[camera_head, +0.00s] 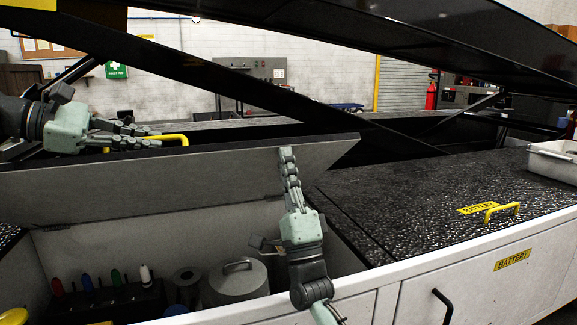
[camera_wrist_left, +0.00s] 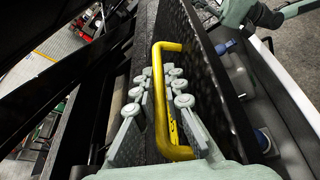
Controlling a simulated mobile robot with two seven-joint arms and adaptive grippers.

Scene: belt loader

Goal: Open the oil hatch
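The oil hatch lid (camera_head: 190,180) is raised and tilted, its pale inner face toward me, above an open compartment. Its yellow handle (camera_head: 172,138) shows behind the lid's upper edge and in the left wrist view (camera_wrist_left: 160,100). My left gripper (camera_head: 150,138) is at this handle. In the left wrist view its fingers (camera_wrist_left: 161,72) are apart, with one handle bar between them. My right gripper (camera_head: 287,152) points up in front of the lid's inner face near its right end. Its fingers look close together and hold nothing visible; their gap and any contact are unclear.
The compartment holds a grey lidded can (camera_head: 235,284), a roll (camera_head: 186,278) and a rack (camera_head: 105,300) with coloured handles. A closed battery hatch (camera_head: 440,200) with a yellow handle (camera_head: 502,211) lies right. A black beam (camera_head: 240,85) crosses above. A white bin (camera_head: 553,162) stands far right.

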